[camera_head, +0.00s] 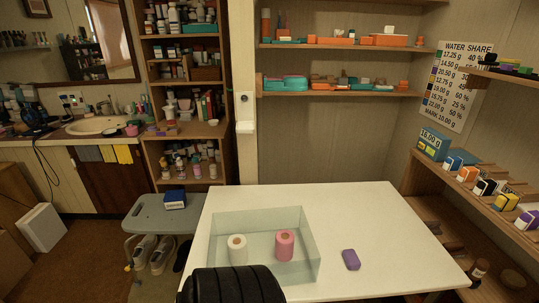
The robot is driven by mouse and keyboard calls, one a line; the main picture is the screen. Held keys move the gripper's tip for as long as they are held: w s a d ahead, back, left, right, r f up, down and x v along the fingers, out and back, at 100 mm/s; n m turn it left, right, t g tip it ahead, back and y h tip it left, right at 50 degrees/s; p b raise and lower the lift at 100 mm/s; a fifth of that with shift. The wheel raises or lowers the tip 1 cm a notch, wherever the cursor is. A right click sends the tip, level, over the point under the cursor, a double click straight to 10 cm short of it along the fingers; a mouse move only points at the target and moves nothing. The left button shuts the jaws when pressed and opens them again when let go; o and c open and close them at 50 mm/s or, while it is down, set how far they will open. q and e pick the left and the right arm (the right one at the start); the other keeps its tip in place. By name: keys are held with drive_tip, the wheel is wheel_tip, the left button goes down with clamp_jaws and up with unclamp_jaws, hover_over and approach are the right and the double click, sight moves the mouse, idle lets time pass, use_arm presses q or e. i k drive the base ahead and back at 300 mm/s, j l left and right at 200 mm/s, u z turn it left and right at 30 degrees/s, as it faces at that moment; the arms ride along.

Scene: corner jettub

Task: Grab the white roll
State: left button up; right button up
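The white roll (237,255) stands upright in the left front part of a clear, shallow box (262,218) on the white table. A pink roll (285,248) stands upright in the same box, to its right with a gap between them. A black ribbed shape at the bottom edge stands in front of the box, just below the white roll, and covers part of the box's front left corner. I cannot tell whether it is part of my arm. Neither of my grippers can be made out in this view.
A purple block (351,260) lies on the white table (370,213) to the right of the box. The table is otherwise clear. A grey step stool (150,212) with a dark blue box (175,200) stands left of it. Loaded shelves (480,185) run along the right wall.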

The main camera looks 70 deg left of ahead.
sight(237, 244)
drive_tip(key=u, duration=0.4)
drive_tip(key=j+u, duration=0.1)
drive_tip(key=u, duration=0.35)
drive_tip(key=j+u, duration=0.1)
drive_tip(key=u, duration=1.15)
drive_tip(key=i+u, duration=0.1)
drive_tip(key=u, duration=0.3)
